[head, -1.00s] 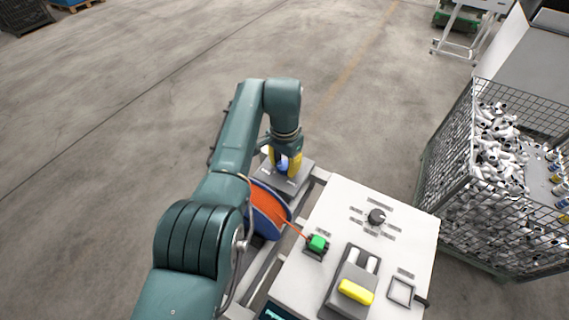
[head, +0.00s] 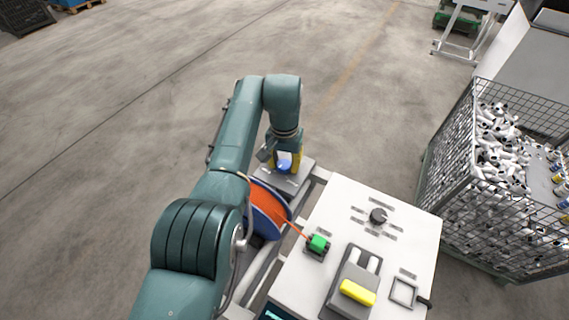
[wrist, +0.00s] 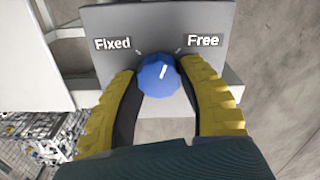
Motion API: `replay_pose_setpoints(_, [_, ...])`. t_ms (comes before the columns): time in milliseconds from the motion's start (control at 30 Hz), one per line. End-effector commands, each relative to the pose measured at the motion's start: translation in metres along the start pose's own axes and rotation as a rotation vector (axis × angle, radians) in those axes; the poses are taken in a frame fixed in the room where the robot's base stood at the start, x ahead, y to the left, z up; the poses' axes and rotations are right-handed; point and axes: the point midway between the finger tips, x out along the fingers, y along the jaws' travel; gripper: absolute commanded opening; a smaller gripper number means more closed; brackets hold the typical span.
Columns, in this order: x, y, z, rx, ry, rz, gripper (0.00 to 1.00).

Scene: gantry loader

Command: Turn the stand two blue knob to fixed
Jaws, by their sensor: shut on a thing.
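The blue knob (wrist: 159,75) sits on a grey plate marked "Fixed" (wrist: 113,44) at upper left and "Free" (wrist: 203,41) at upper right. Its white pointer line (wrist: 163,71) points up and slightly right, between the two tick marks, a little towards the Free side. My gripper (wrist: 160,82) is shut on the knob, with one yellow finger on each side. In the head view the knob (head: 284,166) shows below my gripper, on the grey stand block (head: 288,184). The finger contacts are partly hidden there.
A blue reel with orange cable (head: 267,209) stands close beside the stand. The white panel (head: 333,205) at right carries a black knob (head: 378,216), a green connector (head: 318,243) and a yellow handle (head: 357,292). A wire cage of parts (head: 452,150) stands farther right.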

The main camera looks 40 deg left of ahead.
Motion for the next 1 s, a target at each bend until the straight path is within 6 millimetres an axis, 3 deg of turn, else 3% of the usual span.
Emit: replay_pose_setpoints(1000, [0.0023, -0.0033, 0.0018, -0.937, 0.0, -0.001, 0.04])
